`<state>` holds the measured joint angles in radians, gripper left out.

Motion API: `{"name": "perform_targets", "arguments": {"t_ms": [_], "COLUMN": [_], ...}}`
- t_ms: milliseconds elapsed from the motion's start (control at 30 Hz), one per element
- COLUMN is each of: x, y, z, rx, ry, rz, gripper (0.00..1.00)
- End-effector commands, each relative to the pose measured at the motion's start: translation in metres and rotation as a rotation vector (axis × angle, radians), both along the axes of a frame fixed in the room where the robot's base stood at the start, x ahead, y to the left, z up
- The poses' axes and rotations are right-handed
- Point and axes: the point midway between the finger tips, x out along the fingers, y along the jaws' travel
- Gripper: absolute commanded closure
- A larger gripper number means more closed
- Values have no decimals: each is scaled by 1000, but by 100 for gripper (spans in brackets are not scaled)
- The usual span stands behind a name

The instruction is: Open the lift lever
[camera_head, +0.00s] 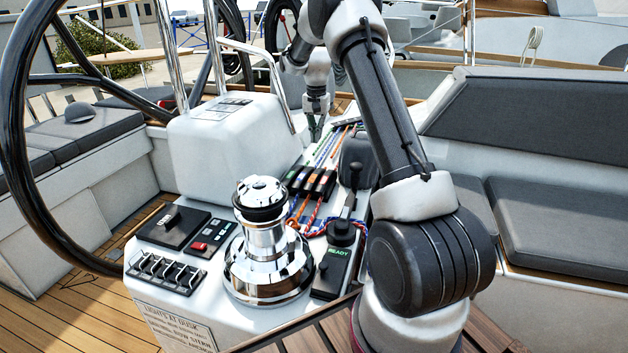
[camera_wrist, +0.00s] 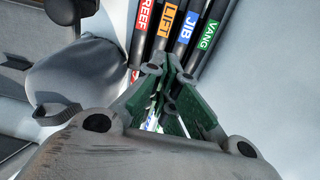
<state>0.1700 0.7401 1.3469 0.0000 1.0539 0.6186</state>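The lift lever (camera_wrist: 168,22) is a dark handle with an orange LIFT label in the wrist view. It stands between the red-labelled REEF lever (camera_wrist: 144,18) and the blue-labelled JIB lever (camera_wrist: 186,30). The green-labelled VANG lever (camera_wrist: 208,38) is at the right of the row. My gripper (camera_wrist: 172,65) has its green fingers drawn together, with the tips just below the LIFT and JIB levers in the picture. I see nothing held; contact is unclear. In the head view my gripper (camera_head: 316,122) points down over the ropes, behind the lever bank (camera_head: 312,180).
A chrome winch (camera_head: 265,245) stands in front of the levers. A white console box (camera_head: 225,150) with a rail (camera_head: 270,65) is to the left. A dark rounded part (camera_head: 357,158) is close on the right. The large steering wheel (camera_head: 20,150) is at far left.

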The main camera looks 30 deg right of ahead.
Motion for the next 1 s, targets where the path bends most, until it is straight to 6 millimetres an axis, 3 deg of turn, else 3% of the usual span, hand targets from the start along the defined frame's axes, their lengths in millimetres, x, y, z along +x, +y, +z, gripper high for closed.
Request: {"name": "perform_targets", "arguments": {"t_ms": [233,567,1000], "x": [10,10,-13], "y": [-10,-11,14], "z": [1,1,2], "rx": [0,1,0], "ry": [0,1,0], "rz": [-1,0,0], "gripper": [100,100,100]}}
